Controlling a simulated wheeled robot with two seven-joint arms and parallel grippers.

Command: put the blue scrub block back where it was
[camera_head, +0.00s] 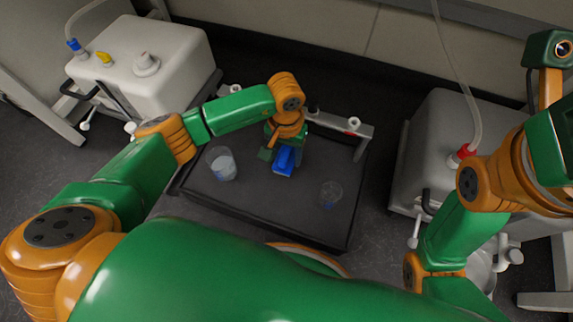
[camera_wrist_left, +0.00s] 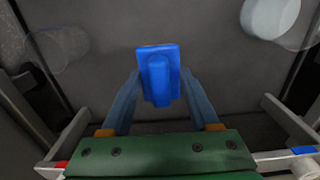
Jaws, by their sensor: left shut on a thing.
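The blue scrub block (camera_head: 284,160) is at my left gripper (camera_head: 285,148) over the dark shaker platform (camera_head: 270,215), toward its back middle. In the left wrist view the block (camera_wrist_left: 158,75) sits between the two fingertips of my left gripper (camera_wrist_left: 159,80), which is shut on it. A raised bar runs along the block's face. I cannot tell whether the block touches the platform. My right arm shows at the right of the head view, but its gripper is not in view.
A clear vessel with pale contents (camera_head: 222,165) stands left on the platform, and another clear vessel (camera_head: 330,193) stands right. A pale rail (camera_head: 345,128) runs along the back. A white machine (camera_head: 150,60) stands left and a grey one (camera_head: 440,130) right.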

